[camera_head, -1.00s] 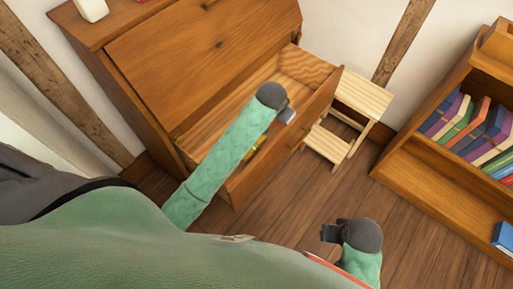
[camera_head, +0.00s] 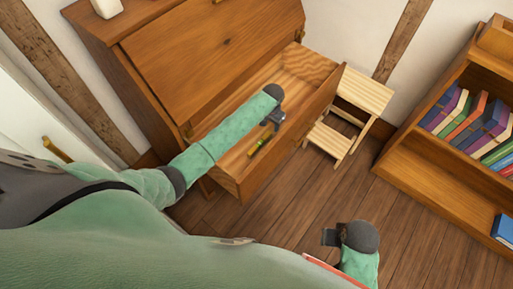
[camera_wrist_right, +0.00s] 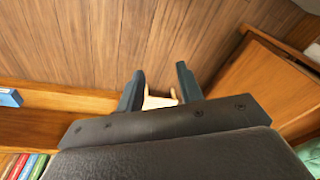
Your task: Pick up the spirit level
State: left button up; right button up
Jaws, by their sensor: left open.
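The spirit level (camera_head: 260,144), a small yellow bar, lies in the open drawer (camera_head: 291,108) of the wooden bureau, near the drawer's front. My left gripper (camera_head: 276,121) is open over the drawer, just above and to the right of the level in the head view. The gap between them is hard to judge, and the jaws hold nothing that I can see. My right gripper (camera_head: 328,237) is away from the drawer, over the floor at lower right. The right wrist view shows its two fingers (camera_wrist_right: 160,82) apart with nothing held.
A pale wooden step stool (camera_head: 360,92) stands right of the drawer. A bookcase (camera_head: 425,173) with several books is at the right. The plank floor (camera_head: 290,205) between is clear. The bureau's slanted front (camera_head: 195,55) rises behind the drawer.

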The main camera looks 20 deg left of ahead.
aim_at(266, 135)
pick_arm(q)
jog(key=shift+s+a+f, duration=0.15)
jog(key=shift+a+f, duration=0.1)
jog(key=shift+f, duration=1.25)
jog(key=f, duration=0.1)
jog(key=f+p, duration=0.1)
jog(key=f, duration=0.1)
jog(key=s+f, duration=0.1)
jog(key=shift+a+f+p, duration=0.3)
jog(key=shift+a+f, duration=0.1)
jog(key=shift+f, duration=0.4)
jog(key=c, duration=1)
pick_arm(e)
notch_tip(266, 135, down, 7)
jog(key=shift+w, duration=0.35)
pick_arm(q)
jog(key=shift+r, duration=0.15)
